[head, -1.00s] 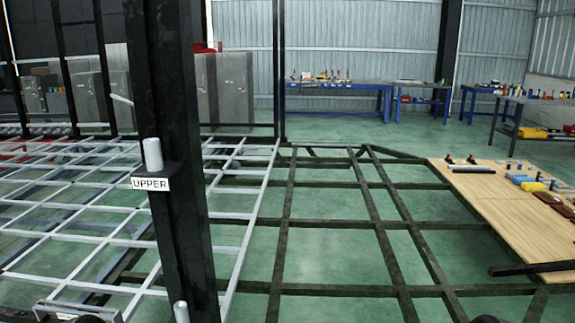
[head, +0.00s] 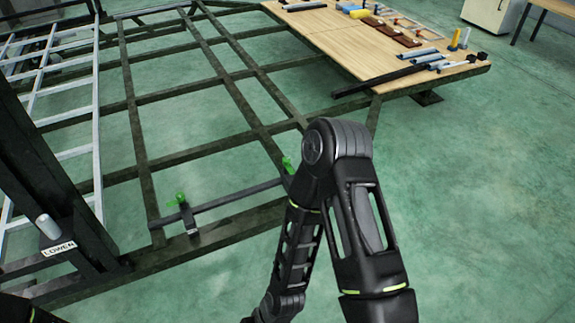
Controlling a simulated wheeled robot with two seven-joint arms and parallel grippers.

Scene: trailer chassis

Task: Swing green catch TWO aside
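Two green catches show in the head view. One catch (head: 181,199) stands at the left end of a dark bar (head: 235,200), above a small black bracket with a pale lower end (head: 191,228). The other catch (head: 287,162) is at the bar's right end, partly behind my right arm. No number is readable on either, so I cannot tell which is TWO. The bar lies along the near edge of the dark chassis frame (head: 140,180). My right arm bends over the lower right, its forearm running down out of the picture. Neither gripper is in view.
A dark post with a white peg and a sign reading "LOWER" (head: 59,248) stands at left. A silver grid (head: 65,105) is beyond it. A wooden board (head: 345,55) with tools and parts lies at the frame's far right. Green floor (head: 480,170) is clear at right.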

